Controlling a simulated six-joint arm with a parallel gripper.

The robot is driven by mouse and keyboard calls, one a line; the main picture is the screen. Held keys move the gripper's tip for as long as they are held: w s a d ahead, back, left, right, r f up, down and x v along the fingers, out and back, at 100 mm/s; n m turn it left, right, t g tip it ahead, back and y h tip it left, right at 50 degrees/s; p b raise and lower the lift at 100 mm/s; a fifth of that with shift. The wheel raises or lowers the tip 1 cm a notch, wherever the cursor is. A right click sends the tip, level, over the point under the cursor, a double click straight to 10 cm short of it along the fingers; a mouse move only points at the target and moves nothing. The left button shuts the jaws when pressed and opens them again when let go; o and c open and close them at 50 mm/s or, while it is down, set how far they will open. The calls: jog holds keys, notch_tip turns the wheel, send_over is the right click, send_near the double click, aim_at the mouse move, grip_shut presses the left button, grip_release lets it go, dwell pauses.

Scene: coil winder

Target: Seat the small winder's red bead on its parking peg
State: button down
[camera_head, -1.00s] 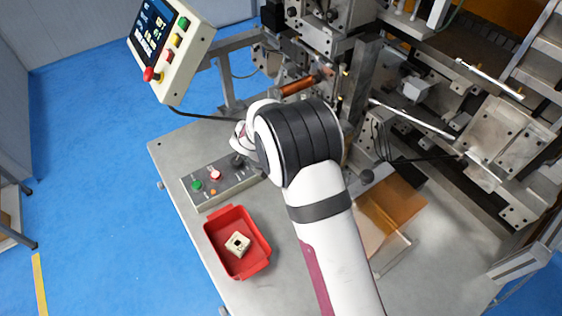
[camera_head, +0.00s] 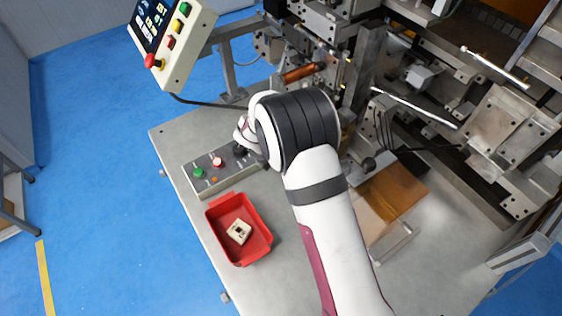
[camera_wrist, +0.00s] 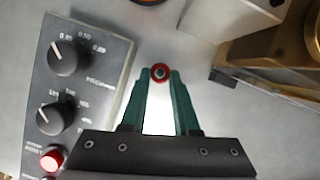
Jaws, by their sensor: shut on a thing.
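In the wrist view, my gripper (camera_wrist: 160,76) has its two green fingers closed on the small red bead (camera_wrist: 160,67). The bead shows as a red ring seen end-on, with a grey round centre. I cannot tell whether that centre is a peg inside the bead or something behind it. Bare grey table shows between the fingers. In the head view, my own arm covers the gripper and the bead. No separate parking peg can be made out for certain.
A control box with black knobs (camera_wrist: 66,58) and a red button (camera_wrist: 52,158) stands close left of my fingers. A dark round part with red (camera_wrist: 148,2) is cut off at the top edge. A red tray (camera_head: 263,242) holds a pale block (camera_head: 239,231). Winder machinery fills the back right.

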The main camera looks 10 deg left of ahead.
jog(key=shift+f, duration=0.65)
jog(key=c, duration=0.6)
grip_release()
jog(key=v, duration=1.5)
jog(key=shift+s+a+r, duration=0.1)
jog(key=shift+s+r, duration=0.1)
jog(key=shift+r, duration=0.15)
